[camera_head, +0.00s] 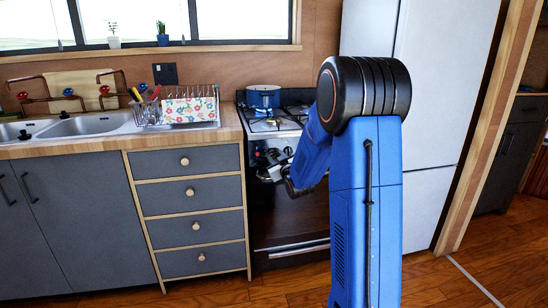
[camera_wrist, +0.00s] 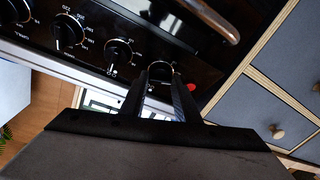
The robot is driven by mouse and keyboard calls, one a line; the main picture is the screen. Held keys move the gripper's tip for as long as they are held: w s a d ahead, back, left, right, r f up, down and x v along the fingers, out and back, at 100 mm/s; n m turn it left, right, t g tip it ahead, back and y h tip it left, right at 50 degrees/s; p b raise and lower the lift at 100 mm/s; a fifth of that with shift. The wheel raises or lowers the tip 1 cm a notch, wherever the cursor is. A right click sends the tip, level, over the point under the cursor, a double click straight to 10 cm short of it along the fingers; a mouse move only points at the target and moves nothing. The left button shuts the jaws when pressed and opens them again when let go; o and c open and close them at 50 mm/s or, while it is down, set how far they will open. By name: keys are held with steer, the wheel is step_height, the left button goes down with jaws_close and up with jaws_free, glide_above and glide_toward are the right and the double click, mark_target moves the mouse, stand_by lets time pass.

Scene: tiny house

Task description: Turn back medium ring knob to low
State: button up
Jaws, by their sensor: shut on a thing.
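The stove (camera_head: 275,215) stands between the drawers and the fridge, with a row of black knobs on its front panel. In the wrist view my gripper (camera_wrist: 161,78) is shut on the knob nearest the drawers (camera_wrist: 160,70); its fingers hide part of the knob and its dial. Other knobs show further left: one beside it (camera_wrist: 118,52), a larger one (camera_wrist: 67,31) and one cut by the frame edge. I cannot read which ring the held knob serves. In the head view my gripper (camera_head: 271,173) is at the stove's front panel, partly hidden by my arm.
A blue pot (camera_head: 263,96) sits on the back of the hob, with a bright spot on a burner in front. A red light (camera_wrist: 190,87) is beside the held knob. The oven handle (camera_wrist: 212,18) projects near my gripper. A fridge (camera_head: 425,130) stands right.

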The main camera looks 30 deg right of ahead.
steer(key=n+y, duration=0.1)
steer(key=n, duration=0.4)
steer(key=shift+d+r+n+g+y, duration=0.1)
steer(key=shift+d+n+g+y, duration=0.1)
steer(key=shift+n+g+y, duration=0.15)
steer(key=shift+d+r+n+g+y, duration=0.1)
steer(key=shift+n+g+y, duration=0.35)
steer(key=shift+n, duration=1)
steer(key=shift+n+g+y, duration=0.2)
steer(key=shift+n+y, duration=0.3)
steer(key=shift+n, duration=0.9)
steer(key=o, duration=1)
steer(key=shift+o, duration=0.2)
steer(key=s+r, duration=0.3)
steer(key=s, duration=1.4)
steer(key=shift+d+r, duration=0.2)
steer(key=shift+d, duration=0.15)
